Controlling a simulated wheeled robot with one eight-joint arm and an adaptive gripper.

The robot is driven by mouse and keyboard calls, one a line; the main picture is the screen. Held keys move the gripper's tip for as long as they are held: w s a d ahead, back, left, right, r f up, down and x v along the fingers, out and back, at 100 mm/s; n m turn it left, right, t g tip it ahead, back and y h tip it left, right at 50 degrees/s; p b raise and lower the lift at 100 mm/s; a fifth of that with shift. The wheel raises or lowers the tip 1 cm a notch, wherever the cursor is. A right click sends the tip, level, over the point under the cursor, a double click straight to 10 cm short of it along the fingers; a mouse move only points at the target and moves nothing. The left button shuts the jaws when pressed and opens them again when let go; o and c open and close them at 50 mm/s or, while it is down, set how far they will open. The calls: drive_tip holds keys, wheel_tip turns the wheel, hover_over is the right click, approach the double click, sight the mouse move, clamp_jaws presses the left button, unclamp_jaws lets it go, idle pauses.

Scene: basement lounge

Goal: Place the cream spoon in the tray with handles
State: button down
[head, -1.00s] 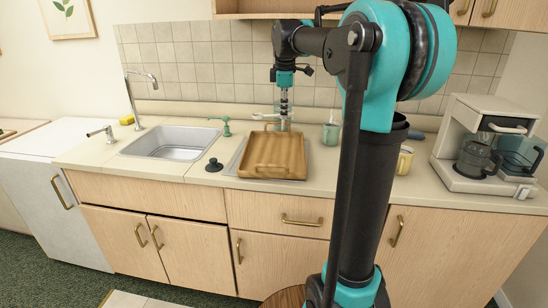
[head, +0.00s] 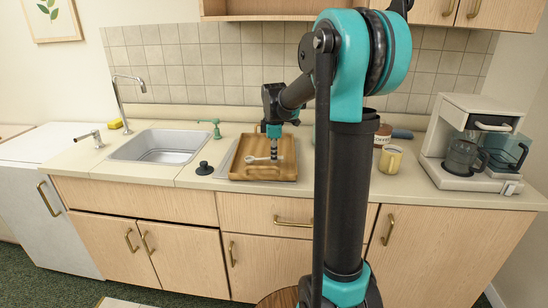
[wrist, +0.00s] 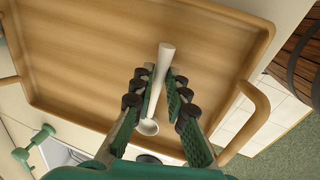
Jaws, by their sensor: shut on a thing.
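The cream spoon (wrist: 157,85) is between the fingers of my gripper (wrist: 160,76) in the wrist view, with its round bowl toward my palm and the other end past the fingertips. The spoon also shows in the head view (head: 262,159), lying across below my gripper (head: 275,156). My gripper is shut on it. The wooden tray with handles (head: 250,176) sits on the counter directly under my gripper. Its flat bottom (wrist: 80,50) and one handle (wrist: 248,118) show in the wrist view. I cannot tell whether the spoon touches the tray bottom.
The sink (head: 160,147) is left of the tray, with a black plug (head: 204,168) between them. The tray looks otherwise empty.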

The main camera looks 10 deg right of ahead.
drive_tip(key=shift+f, duration=0.55)
drive_tip(key=shift+f, duration=0.1)
drive_tip(key=c, duration=1.5)
unclamp_jaws()
wheel_tip(320, 180, up, 12)
drive_tip(key=s, duration=0.2)
drive_tip(key=shift+s+a, duration=0.2)
